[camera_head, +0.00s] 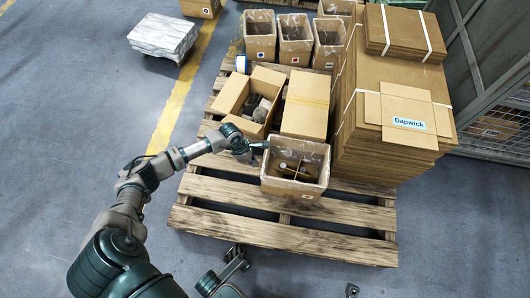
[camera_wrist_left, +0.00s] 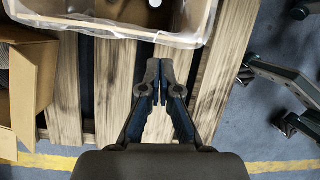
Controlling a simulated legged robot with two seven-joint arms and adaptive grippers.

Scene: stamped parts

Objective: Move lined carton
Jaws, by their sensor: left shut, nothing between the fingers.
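A lined carton (camera_head: 290,188) stands upright on the near part of the wooden pallet, open at the top, with clear liner over its rim and some brownish parts inside. My left gripper (camera_head: 259,147) is at the carton's left rear corner, close to the rim; I cannot tell whether it touches. In the left wrist view the left gripper (camera_wrist_left: 160,82) is shut and empty, with pallet boards behind it. The carton's lined rim (camera_wrist_left: 95,29) lies just beyond the fingertips there. My right gripper does not show clearly in either view.
The pallet (camera_head: 285,232) has bare boards in front. An open-flapped carton (camera_head: 232,95) and a closed box (camera_head: 306,105) stand behind the lined carton. Stacked flat cardboard (camera_head: 385,150) rises at its right. Several lined cartons (camera_head: 260,47) stand at the back.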

